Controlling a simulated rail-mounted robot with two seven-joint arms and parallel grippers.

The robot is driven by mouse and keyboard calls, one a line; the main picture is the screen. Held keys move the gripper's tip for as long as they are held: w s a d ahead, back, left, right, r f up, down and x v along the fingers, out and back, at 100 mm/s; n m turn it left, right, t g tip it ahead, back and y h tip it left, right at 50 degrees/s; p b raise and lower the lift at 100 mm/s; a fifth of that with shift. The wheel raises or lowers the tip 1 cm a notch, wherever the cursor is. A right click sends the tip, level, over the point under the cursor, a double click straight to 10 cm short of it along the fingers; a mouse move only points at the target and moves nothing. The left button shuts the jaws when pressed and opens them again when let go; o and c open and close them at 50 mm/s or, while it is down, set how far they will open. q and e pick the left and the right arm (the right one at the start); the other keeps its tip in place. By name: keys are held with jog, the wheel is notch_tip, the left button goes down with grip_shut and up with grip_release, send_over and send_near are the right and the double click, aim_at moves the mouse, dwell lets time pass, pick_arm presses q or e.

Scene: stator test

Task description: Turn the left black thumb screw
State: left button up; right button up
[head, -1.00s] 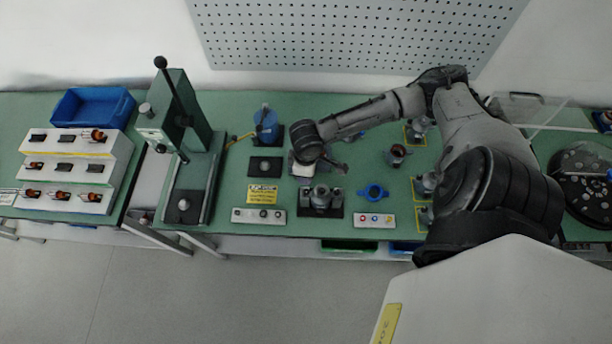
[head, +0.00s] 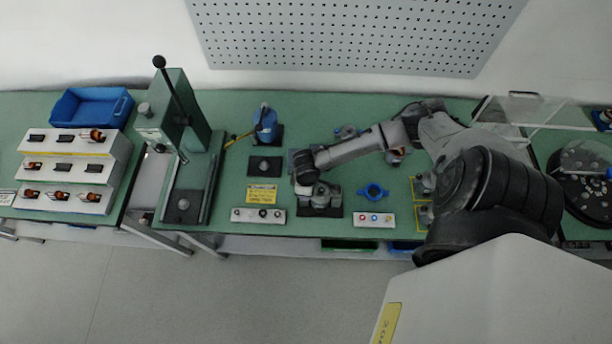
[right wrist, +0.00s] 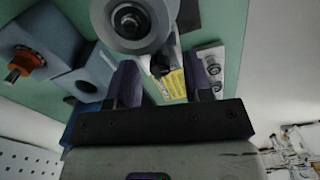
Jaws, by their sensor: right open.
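The grey test fixture (head: 322,203) stands on a dark base at the front middle of the green table. In the right wrist view its round grey top (right wrist: 135,20) with a dark centre bolt is at the upper edge. My right gripper (right wrist: 162,85) is open, its two dark fingers apart and pointing at the fixture's side. A small dark part (right wrist: 160,66), possibly the left black thumb screw, shows between the fingers; I cannot tell whether they touch it. In the head view my right wrist hides the fixture's left side. My left gripper is not in view.
A yellow label (head: 262,195) and a button strip (head: 258,215) lie left of the fixture. A blue ring (head: 373,192) and another button strip (head: 374,220) lie to its right. A lever press (head: 185,150) stands further left. A grey block (right wrist: 85,78) is beside the gripper.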

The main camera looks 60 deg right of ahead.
jog(key=shift+f, duration=0.15)
jog(key=shift+c, duration=0.3)
grip_shut()
jog(key=shift+n+p, duration=0.3)
jog(key=shift+p, duration=0.2)
jog(key=shift+n, duration=0.3)
jog(key=shift+o, duration=0.3)
grip_release()
